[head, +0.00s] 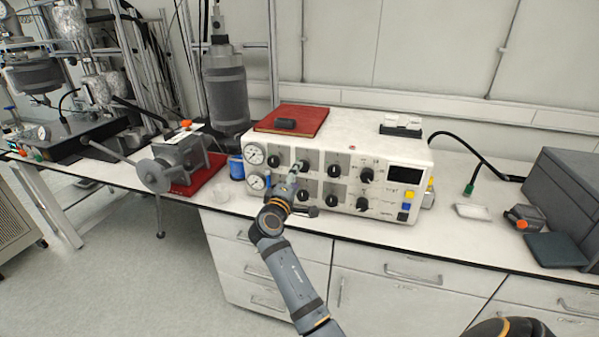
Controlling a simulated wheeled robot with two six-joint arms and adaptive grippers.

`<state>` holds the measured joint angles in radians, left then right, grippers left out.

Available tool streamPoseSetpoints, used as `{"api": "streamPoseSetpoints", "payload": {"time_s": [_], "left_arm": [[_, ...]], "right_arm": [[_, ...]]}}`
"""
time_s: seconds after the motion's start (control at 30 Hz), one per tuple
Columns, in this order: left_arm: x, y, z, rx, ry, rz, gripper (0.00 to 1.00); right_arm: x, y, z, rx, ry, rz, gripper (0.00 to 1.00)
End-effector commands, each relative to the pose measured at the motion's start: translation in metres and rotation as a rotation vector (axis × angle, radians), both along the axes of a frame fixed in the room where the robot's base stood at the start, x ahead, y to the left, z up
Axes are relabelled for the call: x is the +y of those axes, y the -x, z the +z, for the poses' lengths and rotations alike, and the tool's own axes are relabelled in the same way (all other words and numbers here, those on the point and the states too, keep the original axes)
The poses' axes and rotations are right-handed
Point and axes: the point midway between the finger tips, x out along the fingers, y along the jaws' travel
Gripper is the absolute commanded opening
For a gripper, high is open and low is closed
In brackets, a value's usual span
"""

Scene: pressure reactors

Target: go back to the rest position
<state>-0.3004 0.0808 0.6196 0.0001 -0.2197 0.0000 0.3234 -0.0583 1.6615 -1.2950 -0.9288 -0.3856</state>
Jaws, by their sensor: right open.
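My right gripper (293,180) is in front of the left half of the white control box (400,150), close to its knobs. It is open, and I see nothing held in it. It is small and seen from behind, so I cannot tell whether it touches a knob. My right arm (288,275) reaches up to it from the bottom of the view, across the bench's front edge. My left gripper is not in view.
The box stands on a white bench (455,240) with two gauges on its left face. A vise-like metal device (178,160) stands left on a red mat. A blue cup (236,168) is near the box. A grey box (568,195) stands right. Floor is free at left.

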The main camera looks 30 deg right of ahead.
Motion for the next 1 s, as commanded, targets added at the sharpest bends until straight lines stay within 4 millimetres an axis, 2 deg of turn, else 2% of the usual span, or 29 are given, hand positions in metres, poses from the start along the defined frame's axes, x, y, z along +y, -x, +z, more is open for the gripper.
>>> {"api": "streamPoseSetpoints", "payload": {"time_s": [0.1,0.57,0.67,0.77,0.87,0.9,0.97,1.0], "left_arm": [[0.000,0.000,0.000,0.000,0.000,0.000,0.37],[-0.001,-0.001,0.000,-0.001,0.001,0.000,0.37],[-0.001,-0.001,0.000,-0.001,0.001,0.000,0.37],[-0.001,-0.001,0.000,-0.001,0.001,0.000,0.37],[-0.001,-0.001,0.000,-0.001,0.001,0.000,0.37],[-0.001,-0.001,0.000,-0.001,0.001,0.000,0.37],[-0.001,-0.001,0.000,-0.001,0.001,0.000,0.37],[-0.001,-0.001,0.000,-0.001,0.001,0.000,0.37]], "right_arm": [[0.005,0.005,0.000,0.000,-0.002,-0.001,0.64],[0.005,0.005,0.000,0.000,0.000,-0.001,0.64],[0.007,0.002,-0.016,0.022,-0.014,0.016,0.64],[0.015,-0.003,-0.068,0.086,-0.074,0.072,0.64],[0.028,-0.002,-0.151,0.180,-0.180,0.147,0.64],[0.034,0.003,-0.186,0.219,-0.231,0.174,0.64],[0.042,0.015,-0.237,0.273,-0.309,0.204,0.64],[0.047,0.026,-0.270,0.308,-0.364,0.219,0.64]]}}
